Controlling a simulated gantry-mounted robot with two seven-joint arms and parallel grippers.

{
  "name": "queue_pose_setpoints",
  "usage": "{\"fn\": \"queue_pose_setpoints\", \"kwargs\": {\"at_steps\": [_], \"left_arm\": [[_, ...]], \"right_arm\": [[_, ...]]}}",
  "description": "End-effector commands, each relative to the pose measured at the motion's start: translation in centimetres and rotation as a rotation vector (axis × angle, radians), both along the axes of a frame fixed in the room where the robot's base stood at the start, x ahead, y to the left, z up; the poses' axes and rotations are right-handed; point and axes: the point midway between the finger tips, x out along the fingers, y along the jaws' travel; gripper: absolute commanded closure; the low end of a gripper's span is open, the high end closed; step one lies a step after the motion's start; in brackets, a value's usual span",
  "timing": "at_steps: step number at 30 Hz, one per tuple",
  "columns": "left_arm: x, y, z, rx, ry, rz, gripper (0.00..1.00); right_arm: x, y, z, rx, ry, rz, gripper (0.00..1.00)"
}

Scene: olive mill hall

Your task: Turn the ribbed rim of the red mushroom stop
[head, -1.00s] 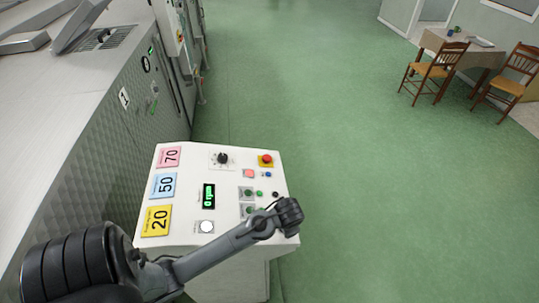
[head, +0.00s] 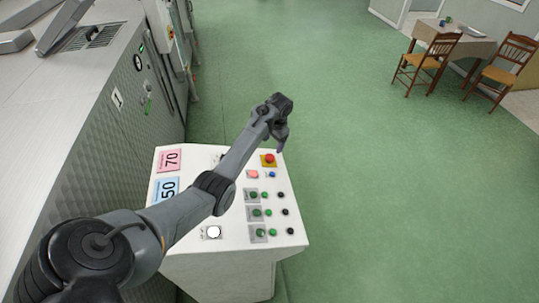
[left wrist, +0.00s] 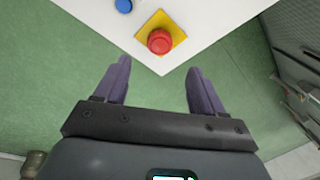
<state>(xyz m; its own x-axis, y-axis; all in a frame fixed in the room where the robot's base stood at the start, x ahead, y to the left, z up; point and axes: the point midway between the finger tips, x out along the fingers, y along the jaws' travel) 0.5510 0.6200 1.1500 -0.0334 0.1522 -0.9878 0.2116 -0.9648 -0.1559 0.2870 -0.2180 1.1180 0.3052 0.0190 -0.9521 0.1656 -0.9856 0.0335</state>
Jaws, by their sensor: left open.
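The red mushroom stop (head: 269,159) sits on a yellow square plate at the far right corner of the white control panel (head: 190,244). In the left wrist view the red stop (left wrist: 160,41) and its yellow plate lie ahead of the fingers, midway between them. The ribs on its rim are too small to make out. My left gripper (head: 281,147) is above the panel's far right corner, close to the stop. In the left wrist view my left gripper (left wrist: 158,85) has its two fingers spread, with nothing between them. My right gripper is in neither view.
The panel carries several green and black buttons, a blue button (head: 272,174), a pink lit button (head: 253,174) and a white round button (head: 213,232). A large metal machine (head: 90,130) stands on the left. Green floor is clear beyond the panel. A table and chairs stand far right.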

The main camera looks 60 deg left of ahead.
Motion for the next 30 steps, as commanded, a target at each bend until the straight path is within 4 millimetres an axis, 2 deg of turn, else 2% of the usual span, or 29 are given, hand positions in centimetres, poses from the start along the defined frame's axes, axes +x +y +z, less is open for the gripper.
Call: {"fn": "queue_pose_setpoints", "kwargs": {"at_steps": [9, 15, 21, 30], "left_arm": [[-0.3, 0.8, -5.2, 0.0, 0.004, 0.003, 0.31], [-0.3, 1.2, -7.7, 0.001, 0.002, 0.001, 0.31], [-0.4, 1.4, -8.7, 0.002, 0.0, 0.002, 0.31], [-0.4, 1.4, -8.8, 0.002, 0.0, 0.001, 0.31]], "right_arm": [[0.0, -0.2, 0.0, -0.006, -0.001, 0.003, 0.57], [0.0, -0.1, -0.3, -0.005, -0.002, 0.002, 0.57], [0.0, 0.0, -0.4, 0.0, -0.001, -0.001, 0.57], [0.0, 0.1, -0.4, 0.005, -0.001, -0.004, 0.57]]}}
